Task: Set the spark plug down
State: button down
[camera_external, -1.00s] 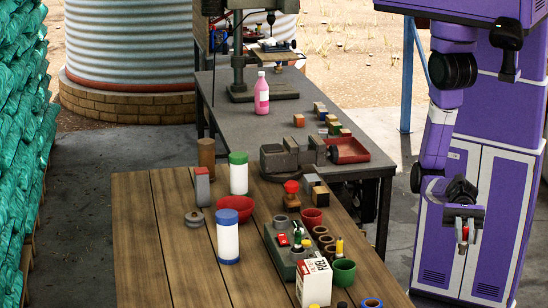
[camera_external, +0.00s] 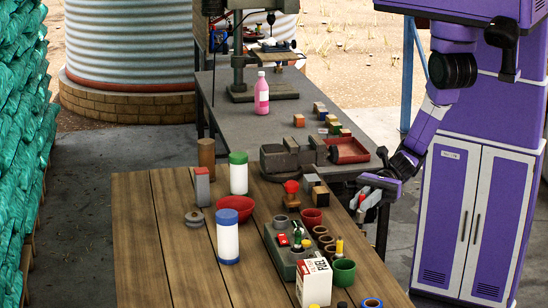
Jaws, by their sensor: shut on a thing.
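My gripper (camera_external: 365,203) is at the right edge of the wooden table, beyond the red cup, and points to the left. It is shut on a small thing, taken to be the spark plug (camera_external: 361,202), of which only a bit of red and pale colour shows. The jaws hide most of it, and its tilt cannot be told. The gripper appears to be above the table top's height, apart from the things on the table.
On the wooden table (camera_external: 160,240) stand a green tray (camera_external: 275,246) with small parts, a red cup (camera_external: 311,218), a green cup (camera_external: 343,272), a white box (camera_external: 314,283), several rings and two white canisters. The table's left part is clear. A grey bench (camera_external: 240,125) stands behind.

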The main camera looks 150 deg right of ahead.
jog(key=s+d+r+m+g+h, duration=0.3)
jog(key=d+m+g+h, duration=0.1)
jog(key=d+m+h, duration=0.1)
jog(key=s+d+r+m+g+h, duration=0.3)
jog(key=d+m+h, duration=0.3)
jog(key=h, duration=0.4)
jog(key=shift+d+r+g, duration=0.5)
jog(key=shift+d, duration=0.1)
jog(key=shift+f, duration=0.1)
notch_tip(320, 180, down, 16)
jog(key=b, duration=0.2)
jog(key=shift+b, duration=0.4)
jog(key=shift+f, duration=1.75)
